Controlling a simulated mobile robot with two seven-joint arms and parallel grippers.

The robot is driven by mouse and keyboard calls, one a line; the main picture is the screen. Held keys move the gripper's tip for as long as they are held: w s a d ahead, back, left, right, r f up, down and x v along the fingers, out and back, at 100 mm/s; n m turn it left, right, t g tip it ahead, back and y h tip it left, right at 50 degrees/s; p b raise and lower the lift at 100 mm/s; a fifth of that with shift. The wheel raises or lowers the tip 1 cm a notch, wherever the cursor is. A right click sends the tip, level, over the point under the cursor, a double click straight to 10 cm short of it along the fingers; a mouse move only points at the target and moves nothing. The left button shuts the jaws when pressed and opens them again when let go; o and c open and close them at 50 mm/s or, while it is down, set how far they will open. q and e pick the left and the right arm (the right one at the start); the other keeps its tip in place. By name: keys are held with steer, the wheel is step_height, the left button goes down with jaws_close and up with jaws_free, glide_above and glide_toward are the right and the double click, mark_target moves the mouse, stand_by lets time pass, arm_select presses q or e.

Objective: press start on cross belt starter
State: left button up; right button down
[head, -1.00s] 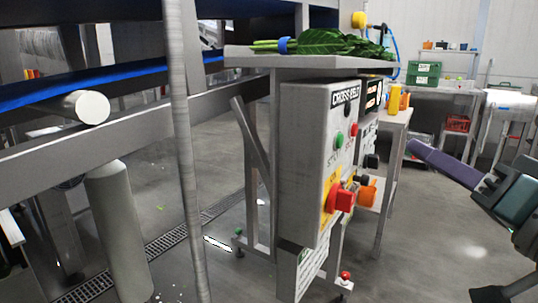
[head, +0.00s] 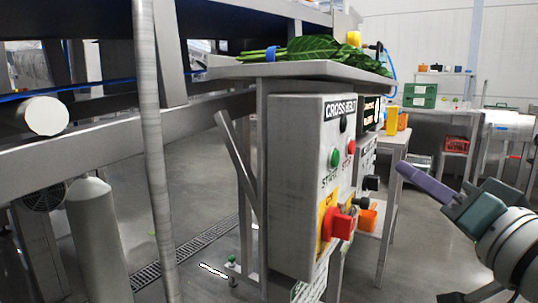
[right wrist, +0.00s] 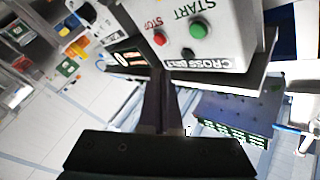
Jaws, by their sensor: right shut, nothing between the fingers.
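The grey starter box labelled CROSS BELT (head: 295,190) stands in the middle of the head view. It has a green START button (head: 335,157), a red STOP button (head: 351,147) and a red switch on a yellow plate (head: 342,223). In the right wrist view the box shows upside down, with the green START button (right wrist: 198,29) and red STOP button (right wrist: 160,38) beyond the fingertips. My right gripper (head: 405,168) is shut and empty, to the right of the box and apart from it. My left gripper is not in view.
A steel shelf (head: 290,69) with leafy greens (head: 320,47) lies just above the box. A vertical post (head: 152,150) and conveyor frame stand at the left. A second panel (head: 370,115) and a table with orange containers (head: 396,120) stand behind. The floor at the right is open.

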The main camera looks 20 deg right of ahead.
mark_target(335, 158)
steer(key=w+a, duration=0.4)
steer(key=w, duration=0.1)
steer(key=shift+w+a+p, duration=0.15)
steer(key=shift+a+p, duration=0.1)
steer(key=shift+p, duration=0.05)
stand_by(1.9)
steer(key=shift+w+a, duration=0.25)
steer(key=shift+w, duration=0.1)
steer(key=shift+w+a, duration=0.3)
stand_by(0.8)
steer(key=shift+s+d, duration=0.1)
steer(key=shift+s+d+p, duration=0.4)
steer(key=shift+s+d, duration=0.05)
steer(key=shift+s, duration=0.1)
stand_by(0.4)
